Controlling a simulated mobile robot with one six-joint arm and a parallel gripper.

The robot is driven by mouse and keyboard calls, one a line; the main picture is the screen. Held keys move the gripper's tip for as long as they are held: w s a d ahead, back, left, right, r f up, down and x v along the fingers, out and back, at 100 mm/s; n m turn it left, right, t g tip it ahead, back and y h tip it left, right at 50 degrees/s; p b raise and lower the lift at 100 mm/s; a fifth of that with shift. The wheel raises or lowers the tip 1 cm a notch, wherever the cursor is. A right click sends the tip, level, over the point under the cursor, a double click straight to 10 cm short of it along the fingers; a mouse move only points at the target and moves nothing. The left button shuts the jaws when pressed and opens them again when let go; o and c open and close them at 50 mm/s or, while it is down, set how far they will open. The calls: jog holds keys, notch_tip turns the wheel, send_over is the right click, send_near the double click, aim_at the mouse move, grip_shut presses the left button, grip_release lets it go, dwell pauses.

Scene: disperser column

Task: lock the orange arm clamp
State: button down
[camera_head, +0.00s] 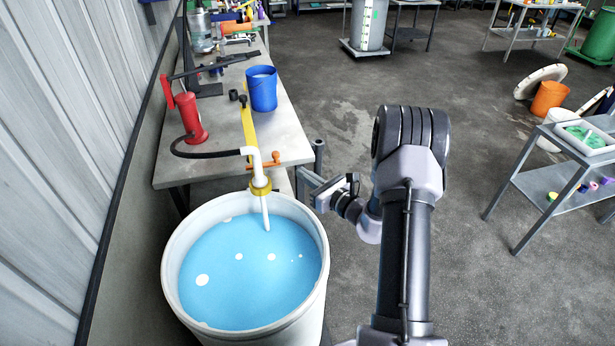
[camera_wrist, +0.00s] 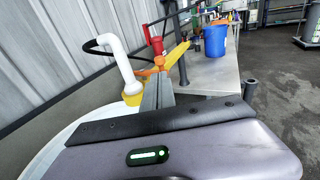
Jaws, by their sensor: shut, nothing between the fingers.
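The orange arm clamp (camera_head: 268,161) is a small bar with a knob, at the near edge of the bench beside the yellow arm (camera_head: 248,128). In the wrist view the orange clamp (camera_wrist: 157,64) shows just beyond the fingertips, which partly hide it. My gripper (camera_head: 303,180) is right of and slightly nearer than the clamp, beside the barrel rim. Its grey fingers (camera_wrist: 158,88) are together in the wrist view, with nothing held. I cannot tell whether they touch the clamp.
A white barrel (camera_head: 174,238) of blue liquid stands in front of the bench (camera_head: 285,135). A white pipe (camera_head: 252,160) with a yellow collar dips into it. A red pump (camera_head: 190,118) and blue bucket (camera_head: 262,90) stand on the bench. A grey post (camera_head: 318,155) rises near my gripper.

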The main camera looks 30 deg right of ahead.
aim_at(278, 156)
jog(key=x, duration=0.9)
jog(key=shift+w+b, duration=0.15)
jog(key=shift+b, duration=0.25)
jog(key=shift+y, duration=0.3)
